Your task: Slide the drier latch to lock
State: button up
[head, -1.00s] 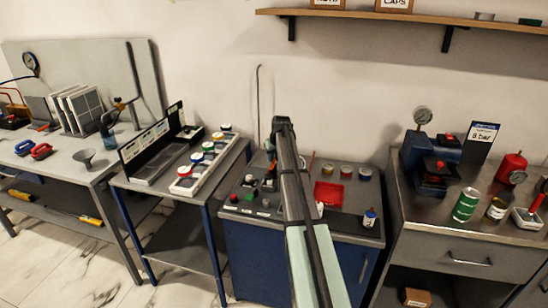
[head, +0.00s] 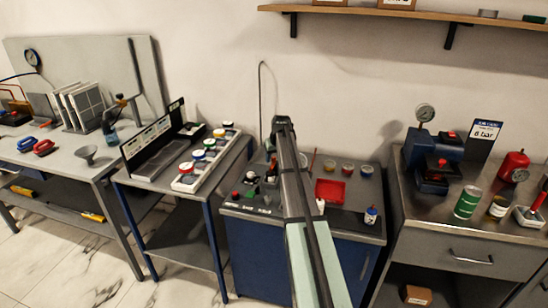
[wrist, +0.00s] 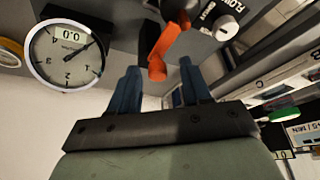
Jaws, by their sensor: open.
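In the wrist view an orange lever-like part (wrist: 160,52) hangs from a dark fitting on a grey panel. I cannot tell for sure that it is the drier latch, as no drier label is legible. My gripper (wrist: 159,70) is open, with its blue fingers apart and the orange part's tip in the space between and just beyond them; contact cannot be told. In the head view my arm covers the gripper and whatever is in front of it.
Beside the orange part are a round dial (wrist: 68,55) with a "0.0" display and a knob (wrist: 224,28) labelled FLOW. A blue cabinet (head: 258,255) stands below my arm, with a red tray (head: 330,190) on top. A bench with colour-capped jars (head: 197,155) stands to the left.

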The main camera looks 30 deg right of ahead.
jog(key=v, duration=1.3)
jog(key=shift+s+r, duration=0.15)
jog(key=shift+r, duration=0.2)
jog(key=shift+a, duration=0.1)
